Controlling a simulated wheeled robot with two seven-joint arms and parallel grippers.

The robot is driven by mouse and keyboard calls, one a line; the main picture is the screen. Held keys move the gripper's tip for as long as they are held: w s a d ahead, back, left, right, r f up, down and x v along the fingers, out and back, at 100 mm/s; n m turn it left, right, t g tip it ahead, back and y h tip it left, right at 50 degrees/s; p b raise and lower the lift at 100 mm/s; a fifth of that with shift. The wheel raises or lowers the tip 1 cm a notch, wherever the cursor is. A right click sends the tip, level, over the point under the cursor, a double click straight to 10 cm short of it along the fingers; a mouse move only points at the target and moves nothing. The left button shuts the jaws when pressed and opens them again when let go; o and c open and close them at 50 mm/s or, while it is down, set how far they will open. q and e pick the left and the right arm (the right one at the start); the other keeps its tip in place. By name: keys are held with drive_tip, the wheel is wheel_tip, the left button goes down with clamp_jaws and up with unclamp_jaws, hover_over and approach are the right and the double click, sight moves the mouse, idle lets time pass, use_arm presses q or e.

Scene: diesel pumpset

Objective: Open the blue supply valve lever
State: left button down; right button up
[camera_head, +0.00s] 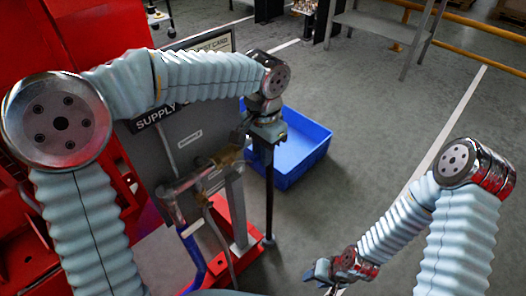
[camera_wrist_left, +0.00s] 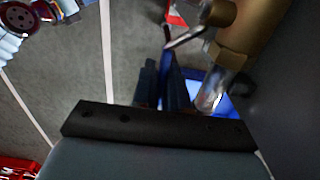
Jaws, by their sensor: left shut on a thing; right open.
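The blue supply valve lever (camera_wrist_left: 167,72) shows in the left wrist view as a narrow blue grip between the two dark fingers of my left gripper (camera_wrist_left: 162,85). A metal stem runs from it toward the brass valve body (camera_wrist_left: 250,30) at upper right. In the head view my left gripper (camera_head: 241,131) is beside the brass fitting (camera_head: 228,157) in front of the grey supply panel (camera_head: 187,140); the lever's grip is mostly hidden there. My right gripper (camera_head: 320,271) is open and empty at the lower middle, away from the valve.
A blue crate (camera_head: 306,165) stands on the floor behind the valve. A second blue handle-like part (camera_head: 190,255) hangs from the pipe at lower left. Red machinery (camera_head: 90,35) fills the left side. A red stand base (camera_head: 238,240) is below.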

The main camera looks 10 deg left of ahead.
use_arm(q)
drive_tip(key=c, duration=1.2)
unclamp_jaws()
drive_tip(key=shift+f, duration=0.15)
drive_tip(key=shift+c, duration=0.2)
wheel_tip(320, 180, up, 14)
drive_tip(key=shift+w+d, duration=0.1)
